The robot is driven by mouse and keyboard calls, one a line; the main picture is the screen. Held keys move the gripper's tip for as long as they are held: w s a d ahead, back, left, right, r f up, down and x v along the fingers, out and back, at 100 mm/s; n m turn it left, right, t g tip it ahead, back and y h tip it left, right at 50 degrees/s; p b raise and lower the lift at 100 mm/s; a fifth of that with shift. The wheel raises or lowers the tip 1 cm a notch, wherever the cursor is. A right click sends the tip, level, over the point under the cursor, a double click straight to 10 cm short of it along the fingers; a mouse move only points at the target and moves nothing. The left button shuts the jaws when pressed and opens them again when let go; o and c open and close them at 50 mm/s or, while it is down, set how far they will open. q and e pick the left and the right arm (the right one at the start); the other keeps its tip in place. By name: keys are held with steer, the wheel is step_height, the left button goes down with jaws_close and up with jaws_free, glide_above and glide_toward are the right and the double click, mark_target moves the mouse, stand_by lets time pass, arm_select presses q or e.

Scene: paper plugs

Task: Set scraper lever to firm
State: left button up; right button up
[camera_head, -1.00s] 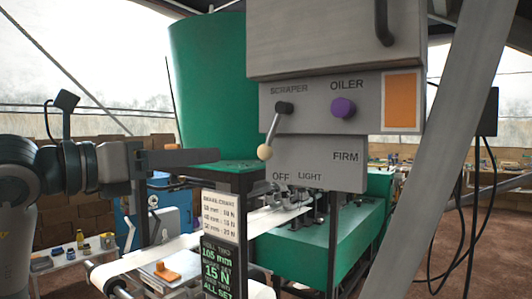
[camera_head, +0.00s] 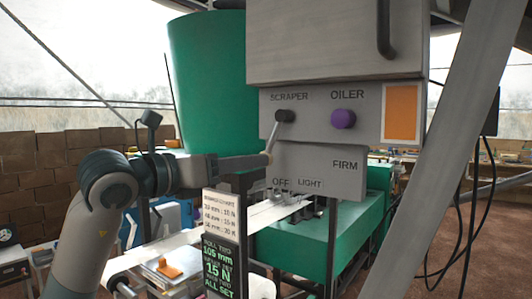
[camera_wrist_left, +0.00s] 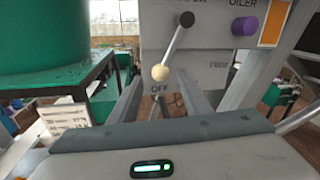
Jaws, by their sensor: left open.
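The scraper lever (camera_head: 275,135) hangs from a dark pivot under the SCRAPER label on the grey panel (camera_head: 320,170). It points down and slightly left, toward OFF. LIGHT is right of OFF, and FIRM is farther right and higher. My left gripper (camera_head: 266,161) reaches in from the left, its tips at the lever's lower end and hiding its ball there. In the left wrist view, the cream ball (camera_wrist_left: 160,72) shows between and just beyond the two open fingers (camera_wrist_left: 160,88); I cannot tell whether they touch it. My right gripper is out of view.
A purple OILER knob (camera_head: 342,119) sits right of the lever's pivot, beside an orange plate (camera_head: 401,111). A sign (camera_head: 221,245) stands below my left gripper. A green hopper (camera_head: 207,80) rises behind my arm. A slanted grey beam (camera_head: 440,140) crosses at the right.

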mark_target(273, 139)
arm_select(q)
steer(key=p+x, duration=0.2)
steer(key=x, duration=0.3)
steer(key=shift+d+r, duration=0.1)
steer(key=shift+w+d, duration=0.4)
steer(key=shift+w, duration=0.1)
